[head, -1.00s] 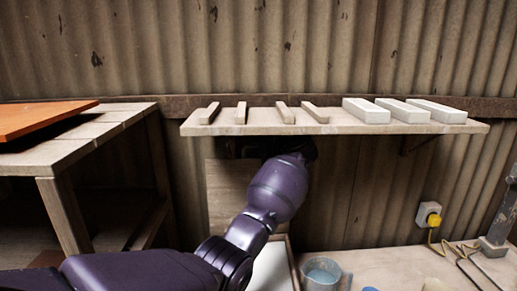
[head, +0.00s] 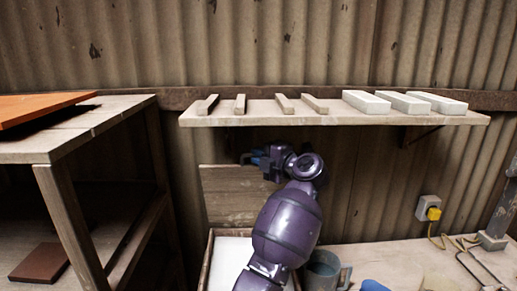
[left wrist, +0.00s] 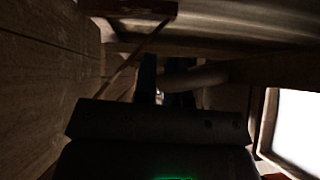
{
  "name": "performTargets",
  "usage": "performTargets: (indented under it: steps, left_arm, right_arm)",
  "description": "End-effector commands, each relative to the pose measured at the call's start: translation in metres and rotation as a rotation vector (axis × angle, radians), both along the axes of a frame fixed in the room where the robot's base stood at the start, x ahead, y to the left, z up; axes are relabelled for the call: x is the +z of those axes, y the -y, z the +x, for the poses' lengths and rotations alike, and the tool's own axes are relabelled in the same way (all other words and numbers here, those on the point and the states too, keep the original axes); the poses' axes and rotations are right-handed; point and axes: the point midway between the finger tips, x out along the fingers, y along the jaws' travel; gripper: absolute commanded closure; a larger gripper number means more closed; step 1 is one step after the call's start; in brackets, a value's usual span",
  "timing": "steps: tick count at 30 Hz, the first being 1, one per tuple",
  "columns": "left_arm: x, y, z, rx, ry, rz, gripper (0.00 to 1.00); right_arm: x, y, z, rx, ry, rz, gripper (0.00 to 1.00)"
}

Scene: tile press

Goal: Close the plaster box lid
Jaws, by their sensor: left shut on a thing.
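The plaster box (head: 207,262) stands on the bench below the wall shelf, with white plaster (head: 230,255) inside. Its wooden lid (head: 228,195) stands raised at the back of the box, so the box is open. My left gripper (head: 252,158) is at the lid's upper edge, toward its right end, and is shut on it. My wrist and forearm hide the lid's right part and the box's right side. In the dark left wrist view, the box rim (left wrist: 266,120) and bright plaster (left wrist: 299,130) show at the right; the fingertips are hard to make out. My right gripper is out of view.
The wall shelf (head: 330,118) is close above my left gripper and bears thin sticks and white blocks. A grey mug (head: 324,270) stands right of the box. A wooden rack (head: 62,208) with an orange board (head: 40,105) is at the left.

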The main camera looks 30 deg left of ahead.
Motion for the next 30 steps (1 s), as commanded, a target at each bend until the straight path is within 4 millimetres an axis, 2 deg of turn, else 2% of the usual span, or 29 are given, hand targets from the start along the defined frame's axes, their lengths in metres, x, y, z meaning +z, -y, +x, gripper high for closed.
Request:
performTargets:
  steps: [6, 12, 21, 30]
  left_arm:
    - [-0.016, 0.021, -0.034, -0.002, 0.094, 0.057, 1.00]
    - [-0.025, 0.033, -0.053, -0.001, 0.167, 0.104, 1.00]
    - [-0.027, 0.039, -0.062, -0.001, 0.208, 0.129, 1.00]
    - [-0.027, 0.039, -0.062, -0.002, 0.209, 0.129, 1.00]
  right_arm:
    - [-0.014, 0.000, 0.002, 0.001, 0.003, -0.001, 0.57]
    - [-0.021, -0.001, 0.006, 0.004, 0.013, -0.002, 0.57]
    - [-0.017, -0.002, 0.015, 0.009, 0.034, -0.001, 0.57]
    - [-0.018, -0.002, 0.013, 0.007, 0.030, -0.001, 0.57]
